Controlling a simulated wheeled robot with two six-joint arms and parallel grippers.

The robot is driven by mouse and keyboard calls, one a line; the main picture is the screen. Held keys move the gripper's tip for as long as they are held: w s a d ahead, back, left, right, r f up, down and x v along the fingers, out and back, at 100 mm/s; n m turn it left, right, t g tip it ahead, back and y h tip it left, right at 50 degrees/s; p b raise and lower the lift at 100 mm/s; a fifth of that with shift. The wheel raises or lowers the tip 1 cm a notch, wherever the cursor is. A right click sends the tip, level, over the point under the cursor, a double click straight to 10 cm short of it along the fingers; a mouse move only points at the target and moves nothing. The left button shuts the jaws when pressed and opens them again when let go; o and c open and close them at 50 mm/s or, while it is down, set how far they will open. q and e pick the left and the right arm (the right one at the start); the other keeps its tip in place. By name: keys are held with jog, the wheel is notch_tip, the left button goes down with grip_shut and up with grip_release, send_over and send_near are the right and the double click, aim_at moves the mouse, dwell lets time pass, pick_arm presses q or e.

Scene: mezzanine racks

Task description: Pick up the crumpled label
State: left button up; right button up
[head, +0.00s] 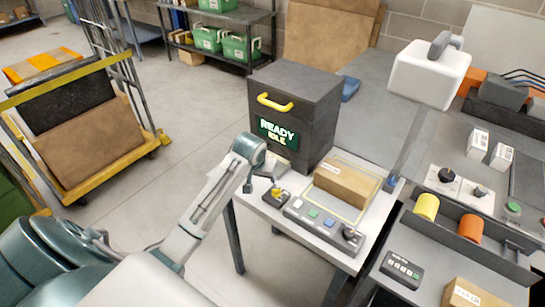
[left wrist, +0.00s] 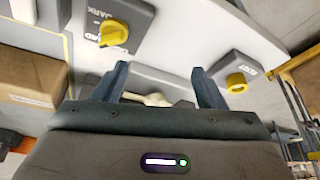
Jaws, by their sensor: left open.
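My left gripper (left wrist: 157,88) is open, its two dark fingers apart in the left wrist view. A small pale, crumpled-looking scrap (left wrist: 156,99), likely the crumpled label, shows between the fingers. Its lower part is hidden by the gripper body, and I cannot tell whether a finger touches it. In the head view my left arm reaches over the left edge of the small white table (head: 327,258). I cannot make out the scrap there. My right gripper is not in view.
A dark box reading "READY IDLE" (head: 290,115) stands on the table's back. A cardboard box (head: 346,184), a button panel (head: 323,222) and a yellow knob unit (left wrist: 113,33) are close by. Another yellow-button unit (left wrist: 237,83) is right of the fingers.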

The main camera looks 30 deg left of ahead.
aim_at(269, 154)
pick_arm(q)
jog(key=w, duration=0.1)
jog(key=w+a+p, duration=0.1)
jog(key=w, duration=0.3)
jog(key=shift+w+a+r+p, duration=0.1)
jog(key=shift+w+a+p, duration=0.2)
jog(key=shift+p, duration=0.1)
jog(key=shift+w+a, duration=0.15)
jog(key=shift+w, duration=0.2)
jog(key=shift+w+a, duration=0.1)
jog(key=shift+w, duration=0.1)
jog(key=w+p, duration=0.1)
jog(key=w+a, duration=0.1)
jog(key=w, duration=0.1)
jog(key=shift+p, duration=0.35)
jog(key=shift+x, duration=1.55)
jog(key=shift+s+d, duration=0.1)
jog(key=shift+s, duration=0.1)
jog(key=c, duration=1)
